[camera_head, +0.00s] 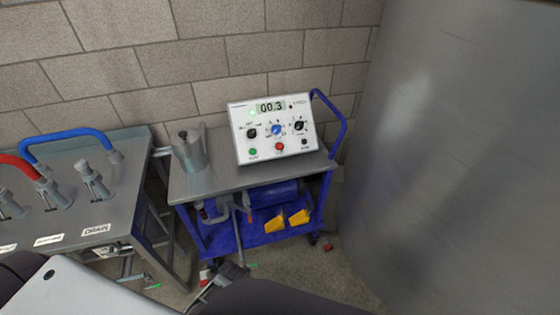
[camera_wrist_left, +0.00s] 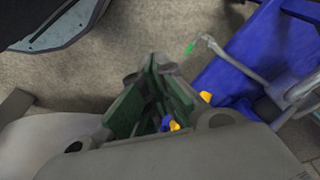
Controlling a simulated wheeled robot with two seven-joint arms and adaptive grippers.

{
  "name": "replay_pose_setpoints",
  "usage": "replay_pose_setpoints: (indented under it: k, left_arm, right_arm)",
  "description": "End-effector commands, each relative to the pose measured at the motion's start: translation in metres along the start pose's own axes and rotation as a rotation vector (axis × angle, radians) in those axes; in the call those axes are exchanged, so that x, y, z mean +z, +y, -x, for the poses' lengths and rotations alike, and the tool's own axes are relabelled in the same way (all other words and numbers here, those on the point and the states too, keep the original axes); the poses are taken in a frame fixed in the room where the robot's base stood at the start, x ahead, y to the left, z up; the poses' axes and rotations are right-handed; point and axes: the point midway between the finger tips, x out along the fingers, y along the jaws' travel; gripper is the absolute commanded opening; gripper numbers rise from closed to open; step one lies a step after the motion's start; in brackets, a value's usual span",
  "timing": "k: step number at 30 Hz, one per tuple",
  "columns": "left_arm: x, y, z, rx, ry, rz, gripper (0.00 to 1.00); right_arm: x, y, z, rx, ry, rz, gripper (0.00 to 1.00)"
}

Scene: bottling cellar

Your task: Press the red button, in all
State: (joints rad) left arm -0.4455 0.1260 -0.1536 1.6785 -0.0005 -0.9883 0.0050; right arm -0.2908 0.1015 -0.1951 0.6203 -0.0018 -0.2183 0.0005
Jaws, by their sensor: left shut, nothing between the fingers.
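The red button (camera_head: 279,146) is on the lower middle of a white control box (camera_head: 239,133), below the blue middle knob. The box stands tilted back on a cart, its display (camera_head: 271,107) reading 00.3. A green button (camera_head: 253,152) is to the left of the red one and a dark button (camera_head: 304,141) to the right. My left gripper (camera_wrist_left: 152,78) shows in the left wrist view, shut and empty, with the floor and blue cart parts beyond it. It is away from the button, which that view does not show. My right gripper is not clearly visible.
The blue cart (camera_head: 324,190) carries a metal canister (camera_head: 188,150) left of the box and yellow wedges (camera_head: 299,217) below. A steel bench (camera_head: 128,165) with valves and red and blue hoses stands left. A large steel tank (camera_head: 460,150) closes off the right.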

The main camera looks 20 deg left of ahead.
Motion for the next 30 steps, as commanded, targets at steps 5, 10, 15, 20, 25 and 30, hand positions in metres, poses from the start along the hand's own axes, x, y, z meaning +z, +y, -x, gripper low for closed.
replay_pose_setpoints:
  k: [5,10,15,20,25,30]
  left_arm:
    - [-0.025,-0.001,0.035,0.000,0.024,0.002,0.00]
    - [-0.047,-0.001,0.069,0.000,0.051,0.003,0.00]
    - [-0.073,-0.001,0.106,-0.001,0.087,0.002,0.00]
    - [-0.101,-0.001,0.143,-0.001,0.138,-0.001,0.00]
    - [-0.134,0.000,0.178,-0.001,0.207,-0.008,0.00]
    - [-0.171,0.003,0.208,0.000,0.292,-0.020,0.00]
  right_arm:
    - [-0.002,-0.002,0.003,-0.003,0.002,-0.001,0.40]
    - [-0.003,-0.005,0.006,-0.006,0.002,-0.002,0.40]
    - [0.000,-0.009,0.008,-0.010,-0.001,-0.002,0.40]
    - [0.005,-0.013,0.011,-0.014,-0.007,-0.002,0.40]
    - [0.005,-0.018,0.014,-0.020,-0.008,-0.004,0.40]
    - [0.004,-0.024,0.016,-0.026,-0.007,-0.006,0.40]
